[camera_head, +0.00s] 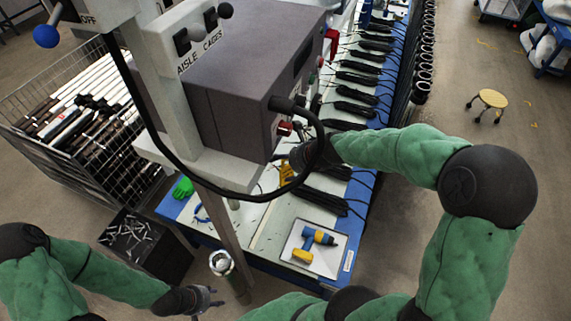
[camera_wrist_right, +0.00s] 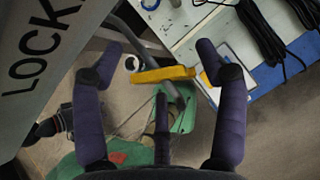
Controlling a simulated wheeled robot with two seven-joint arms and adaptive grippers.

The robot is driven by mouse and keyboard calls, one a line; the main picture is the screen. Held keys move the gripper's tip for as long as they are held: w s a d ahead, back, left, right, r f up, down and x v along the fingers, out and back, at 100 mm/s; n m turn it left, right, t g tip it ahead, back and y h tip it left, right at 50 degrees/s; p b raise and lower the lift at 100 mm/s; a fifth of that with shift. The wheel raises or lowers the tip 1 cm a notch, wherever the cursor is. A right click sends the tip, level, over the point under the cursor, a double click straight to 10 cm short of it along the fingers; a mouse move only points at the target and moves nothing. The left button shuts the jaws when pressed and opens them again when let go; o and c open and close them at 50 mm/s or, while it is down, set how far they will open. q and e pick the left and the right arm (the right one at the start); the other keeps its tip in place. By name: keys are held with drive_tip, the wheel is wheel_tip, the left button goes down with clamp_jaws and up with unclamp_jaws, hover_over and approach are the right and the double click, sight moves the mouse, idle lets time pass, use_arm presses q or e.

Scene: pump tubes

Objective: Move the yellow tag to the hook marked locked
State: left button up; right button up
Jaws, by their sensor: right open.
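The yellow tag (camera_wrist_right: 163,74) shows as a narrow yellow bar in the right wrist view, ahead of my right gripper (camera_wrist_right: 160,58). That gripper is open, with its fingers wide apart around the tag's line; I cannot tell if any finger touches it. In the head view, my right gripper (camera_head: 300,155) is at the front of the grey box (camera_head: 238,80), and a yellow piece (camera_head: 287,172) shows beside it. A sign reading "LOCK" (camera_wrist_right: 36,66), cut off by the frame, is at the wrist view's left. The locked hook is not clearly visible. My left gripper (camera_head: 200,300) is low at the bottom left, its fingers unclear.
A post (camera_head: 222,228) and a black cable (camera_head: 177,171) stand close to my right gripper.

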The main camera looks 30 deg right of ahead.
drive_tip(key=v, duration=1.1)
use_arm(q)
drive_tip(key=shift+s, duration=0.1)
use_arm(e)
drive_tip(key=shift+s+d+r, duration=0.1)
drive_tip(key=shift+s+d, duration=0.05)
drive_tip(key=shift+s, duration=0.05)
